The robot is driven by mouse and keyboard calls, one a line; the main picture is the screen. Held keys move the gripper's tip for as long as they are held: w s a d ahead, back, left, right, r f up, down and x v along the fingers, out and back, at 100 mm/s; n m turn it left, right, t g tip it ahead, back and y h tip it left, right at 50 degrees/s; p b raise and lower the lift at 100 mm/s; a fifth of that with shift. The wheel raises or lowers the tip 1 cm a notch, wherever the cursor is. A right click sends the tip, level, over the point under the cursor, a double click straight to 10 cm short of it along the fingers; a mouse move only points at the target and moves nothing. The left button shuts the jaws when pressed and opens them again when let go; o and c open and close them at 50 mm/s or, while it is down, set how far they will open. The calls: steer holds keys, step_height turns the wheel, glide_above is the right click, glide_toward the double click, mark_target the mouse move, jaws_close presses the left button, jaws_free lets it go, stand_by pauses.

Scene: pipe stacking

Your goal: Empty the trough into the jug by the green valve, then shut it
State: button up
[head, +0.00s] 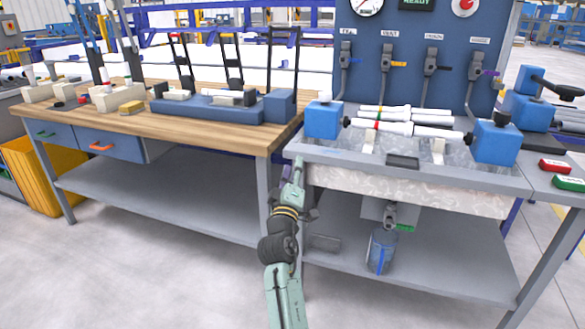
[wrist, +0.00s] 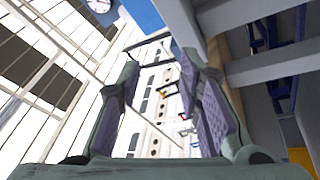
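The trough (head: 410,184) is a grey, mottled metal basin set into the right-hand bench in the head view. Below it, a grey drain fitting with a green valve handle (head: 405,229) hangs under the bench. My gripper (head: 298,165) is raised in front of the gap between the benches, left of the valve and jug. In the wrist view its fingers (wrist: 158,68) are apart, with nothing between them.
White pipes (head: 400,128) lie across the trough between blue clamps (head: 323,119). The bench leg (head: 309,235) stands close to my arm. A grey block (head: 323,243) lies on the lower shelf.

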steer(key=shift+a+r, duration=0.25)
steer(key=shift+a, duration=0.05)
